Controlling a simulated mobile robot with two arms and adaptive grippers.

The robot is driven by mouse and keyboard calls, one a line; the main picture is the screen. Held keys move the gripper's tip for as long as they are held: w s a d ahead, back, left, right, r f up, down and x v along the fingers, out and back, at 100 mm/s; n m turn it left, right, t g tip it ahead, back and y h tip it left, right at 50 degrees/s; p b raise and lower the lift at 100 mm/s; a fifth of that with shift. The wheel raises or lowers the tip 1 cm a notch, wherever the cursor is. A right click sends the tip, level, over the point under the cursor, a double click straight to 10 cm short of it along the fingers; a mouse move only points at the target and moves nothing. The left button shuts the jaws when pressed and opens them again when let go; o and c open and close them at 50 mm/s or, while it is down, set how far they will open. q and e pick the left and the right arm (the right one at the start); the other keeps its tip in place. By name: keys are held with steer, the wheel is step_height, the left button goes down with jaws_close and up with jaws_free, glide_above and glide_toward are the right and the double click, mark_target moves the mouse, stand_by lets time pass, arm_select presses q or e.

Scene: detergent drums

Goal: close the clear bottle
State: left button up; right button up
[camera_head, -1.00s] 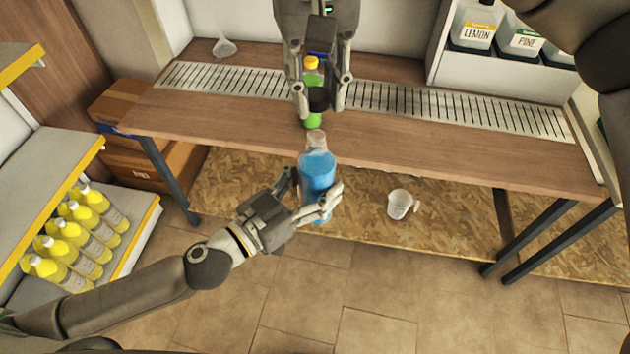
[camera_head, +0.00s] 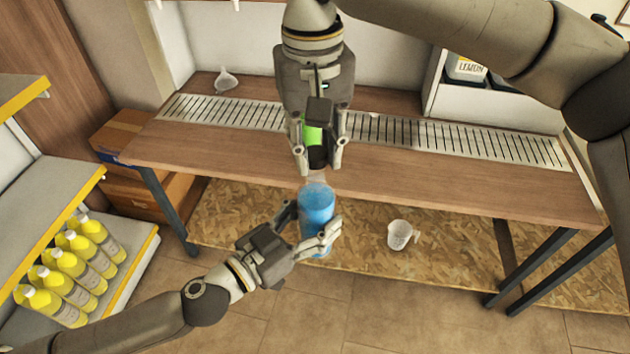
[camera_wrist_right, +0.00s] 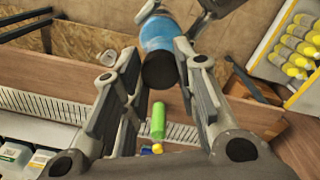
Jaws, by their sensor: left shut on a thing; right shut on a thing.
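The clear bottle (camera_head: 317,205) holds blue liquid and stands upright in front of the bench in the head view. My left gripper (camera_head: 314,232) is shut around its body. My right gripper (camera_head: 319,160) points down above it, shut on a black cap (camera_head: 317,157). The cap is in line with the bottle's clear neck (camera_head: 316,182); I cannot tell whether they touch. In the right wrist view the cap (camera_wrist_right: 159,71) sits between the fingertips of my right gripper (camera_wrist_right: 160,60) and hides the neck, with the blue bottle (camera_wrist_right: 157,34) beyond it.
A funnel (camera_head: 226,80) lies at the back left. A clear measuring cup (camera_head: 400,235) stands on the lower shelf. Several yellow bottles (camera_head: 72,265) fill the left rack.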

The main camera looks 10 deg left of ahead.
stand_by(0.3)
steer(key=shift+f, duration=0.9)
steer(key=shift+f, duration=0.6)
steer(key=m, duration=1)
steer(key=shift+a+m, duration=0.1)
steer(key=shift+m, duration=0.3)
steer(key=m, duration=0.8)
steer(key=shift+w+m, duration=0.1)
steer(key=shift+m, duration=0.3)
steer(key=o, duration=0.6)
